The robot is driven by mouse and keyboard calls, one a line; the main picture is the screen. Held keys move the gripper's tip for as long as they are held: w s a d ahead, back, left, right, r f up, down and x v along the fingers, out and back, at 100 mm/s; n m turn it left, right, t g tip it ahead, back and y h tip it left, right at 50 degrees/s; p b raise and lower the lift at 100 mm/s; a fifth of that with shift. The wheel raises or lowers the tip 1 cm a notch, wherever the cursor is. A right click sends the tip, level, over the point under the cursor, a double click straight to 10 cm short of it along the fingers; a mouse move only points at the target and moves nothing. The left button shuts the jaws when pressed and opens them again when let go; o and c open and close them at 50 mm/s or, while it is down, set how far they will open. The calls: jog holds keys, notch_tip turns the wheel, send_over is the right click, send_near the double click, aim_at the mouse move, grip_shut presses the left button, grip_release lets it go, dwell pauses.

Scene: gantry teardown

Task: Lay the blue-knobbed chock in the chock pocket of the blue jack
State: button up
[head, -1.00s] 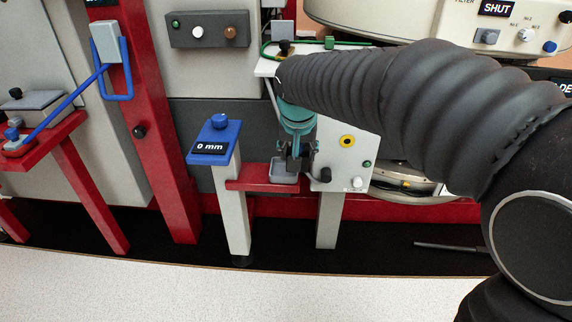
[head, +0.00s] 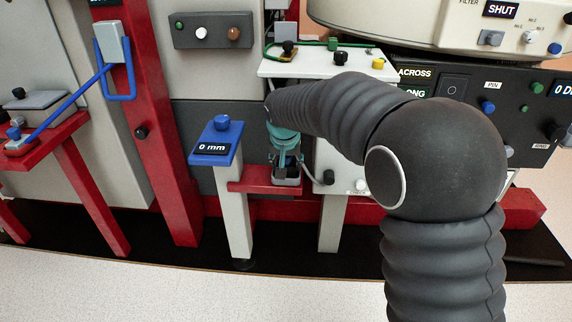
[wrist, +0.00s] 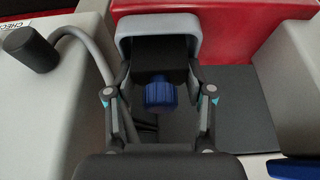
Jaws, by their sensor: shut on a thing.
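The blue jack (head: 217,143) has a flat blue top with a knob and a "0 mm" display, on a pale post. A red bracket (head: 243,183) runs from it to the right and carries a small grey open pocket (head: 288,181). My gripper (head: 287,166) points down at this pocket. In the wrist view my gripper (wrist: 160,82) is shut on the blue knob of the chock (wrist: 161,95). The chock's dark body shows within the grey rim of the pocket (wrist: 160,19). I cannot tell whether it rests on the pocket floor.
A white panel box (head: 330,165) with a grey cable stands right of the pocket. A white shelf with knobs (head: 325,65) is above and behind. A red post (head: 150,130) rises at the left. The pale floor (head: 200,295) in front is clear.

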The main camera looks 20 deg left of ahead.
jog(key=shift+f, duration=0.4)
jog(key=o, duration=1.4)
jog(key=shift+f, duration=0.1)
jog(key=shift+r, duration=0.6)
jog(key=shift+p+v, duration=0.8)
jog(key=shift+v, duration=5.05)
jog(key=shift+s, duration=0.15)
